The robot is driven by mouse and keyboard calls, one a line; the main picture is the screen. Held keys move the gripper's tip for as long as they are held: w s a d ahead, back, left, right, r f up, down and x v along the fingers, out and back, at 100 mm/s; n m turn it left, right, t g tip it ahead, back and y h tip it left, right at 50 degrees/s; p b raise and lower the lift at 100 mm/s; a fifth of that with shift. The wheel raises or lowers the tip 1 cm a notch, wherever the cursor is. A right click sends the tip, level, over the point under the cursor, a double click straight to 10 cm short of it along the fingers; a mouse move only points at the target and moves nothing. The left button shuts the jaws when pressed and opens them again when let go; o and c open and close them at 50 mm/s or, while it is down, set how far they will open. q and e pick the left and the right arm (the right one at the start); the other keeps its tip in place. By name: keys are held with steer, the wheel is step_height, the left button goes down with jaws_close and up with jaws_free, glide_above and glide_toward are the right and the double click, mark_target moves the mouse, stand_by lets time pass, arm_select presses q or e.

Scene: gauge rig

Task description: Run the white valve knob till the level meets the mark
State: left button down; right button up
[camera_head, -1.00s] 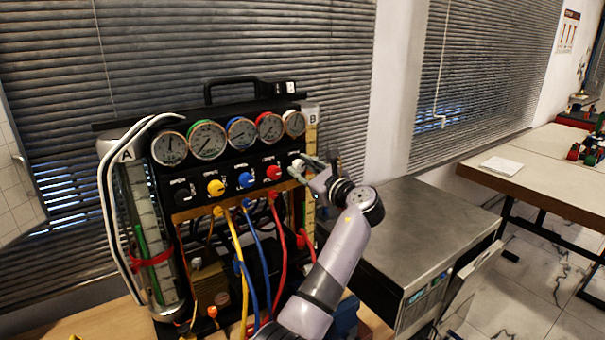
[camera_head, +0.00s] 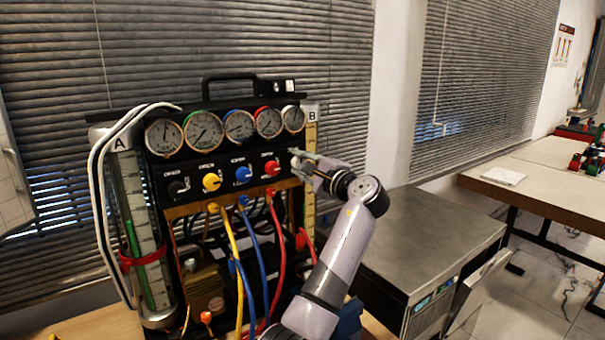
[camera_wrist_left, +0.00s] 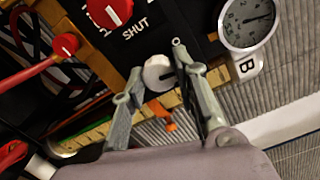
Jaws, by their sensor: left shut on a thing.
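In the head view my left gripper (camera_head: 300,160) is at the right end of the knob row and partly hides the knob. The gripper is shut on the knob. Tube B's yellow scale (camera_head: 311,142) stands just right of it. An orange clip (camera_wrist_left: 165,114) shows at the scale in the wrist view. I cannot clearly read the level in tube B. My right gripper is not in view.
Tube A (camera_head: 125,195) with a red band stands at the rig's left. Several gauges (camera_head: 240,126) line the top. A red knob (camera_head: 271,168) is close left of my gripper; coloured hoses (camera_head: 279,240) hang below. A metal-topped cabinet (camera_head: 430,240) stands right.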

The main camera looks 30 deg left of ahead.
arm_select(q)
steer(key=shift+f+n+b, duration=0.1)
steer(key=shift+n+b, duration=0.45)
steer(key=shift+n, duration=0.35)
steer(key=c, duration=1.2)
jaws_free()
steer(key=shift+c, duration=0.2)
steer(key=v, duration=1.2)
